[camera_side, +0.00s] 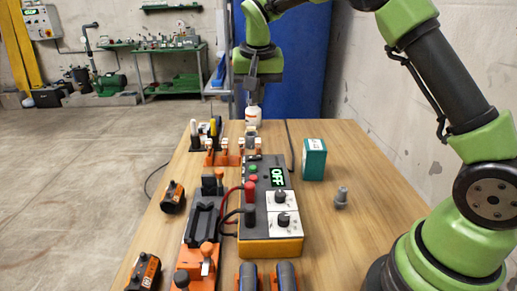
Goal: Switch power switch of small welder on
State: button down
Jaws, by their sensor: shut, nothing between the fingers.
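The small welder (270,235) is a grey and black box with an orange base in the middle of the wooden table. A green and a red button (253,178) sit left of the display, and two black knobs on white panels are nearer the camera. I cannot tell which control is the power switch. My gripper (255,98) points down at the far end of the table, beyond the welder and apart from it. It is shut and empty. A white bottle (253,117) shows directly below it; contact is unclear.
An orange and black clamp fixture (205,220) stands left of the welder, with red and black cables between. A teal box (314,160) and a small grey fitting (341,197) stand to the right. An orange rack (222,158) is behind. The right table area is mostly free.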

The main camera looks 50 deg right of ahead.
aim_at(260, 156)
jog(key=shift+m+g+h, duration=0.3)
jog(key=w+f, duration=0.1)
jog(key=w+d+f, duration=0.1)
jog(key=f, duration=0.1)
jog(key=shift+d+f, duration=0.15)
jog(key=shift+f, duration=0.1)
jog(key=x, duration=0.8)
jog(key=s+x, duration=0.1)
jog(key=x, duration=0.4)
jog(key=shift+a+f, duration=0.2)
jog(key=shift+f, duration=0.35)
jog(key=shift+s+d+f, duration=0.1)
jog(key=shift+f, duration=0.25)
